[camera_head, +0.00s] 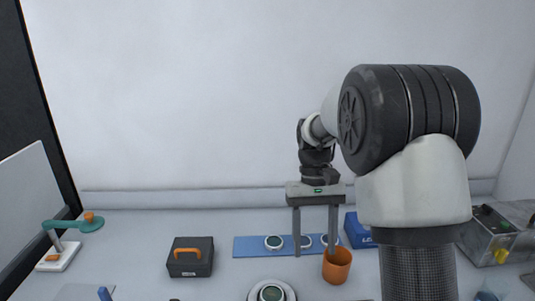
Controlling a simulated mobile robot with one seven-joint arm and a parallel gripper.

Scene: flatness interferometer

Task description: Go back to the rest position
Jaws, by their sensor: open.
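My gripper (314,250) points straight down over the bench, with its two fingers apart. In this view the left finger overlaps the blue mat (252,247), and the right finger's tip is at the rim of the orange cup (337,268). I cannot tell whether that finger is in, behind or above the cup. Nothing is seen held between the fingers, though a small round piece (306,241) on the mat shows behind them. My arm hides part of the right side of the bench.
Another round piece (273,242) lies on the mat. A blue box (357,232) stands right of the gripper. A black case (190,257) with an orange handle, a round stage (288,292) and a teal-armed device (60,252) stand further left. A metal machine (490,237) stands far right.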

